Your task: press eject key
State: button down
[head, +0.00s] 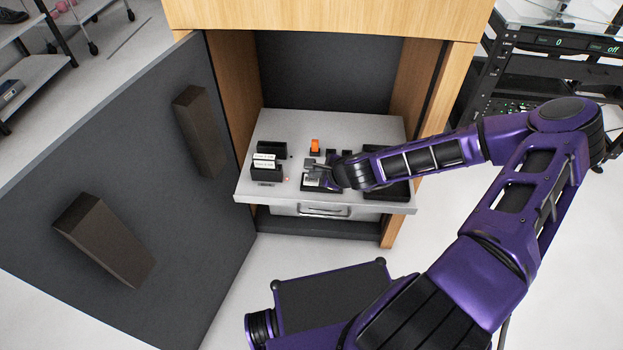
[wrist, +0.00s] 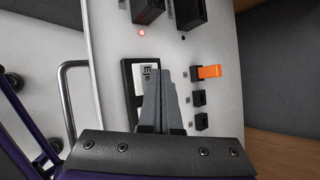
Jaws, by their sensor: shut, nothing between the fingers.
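My gripper (wrist: 165,73) is shut and empty. Its fingertips are over the edge of a black-framed unit with a white label (wrist: 149,76), which the fingers partly hide; I cannot tell whether they touch it. An orange key (wrist: 209,72) stands in a black base to the right of the fingers in the wrist view, with two small black keys (wrist: 199,98) in line below it. None carries a readable name, so I cannot tell which is the eject key. In the head view my gripper (head: 314,166) is over the shelf, just in front of the orange key (head: 315,146).
The light shelf (head: 250,190) sits in an open wooden cabinet (head: 228,80). Two black holders (head: 271,149) with a lit red light (head: 286,179) nearby stand on its left. A dark open door (head: 110,170) is at left. A drawer handle (head: 322,211) is below the shelf.

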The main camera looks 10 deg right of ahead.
aim_at(315, 182)
jog(key=shift+f, duration=0.3)
jog(key=shift+f, duration=0.4)
dwell(0.6)
jog(key=shift+r, duration=0.1)
jog(key=shift+r+p, duration=0.7)
jog(key=shift+r, duration=0.05)
notch_tip(315, 182, up, 5)
jog(key=p, duration=0.4)
dwell(0.9)
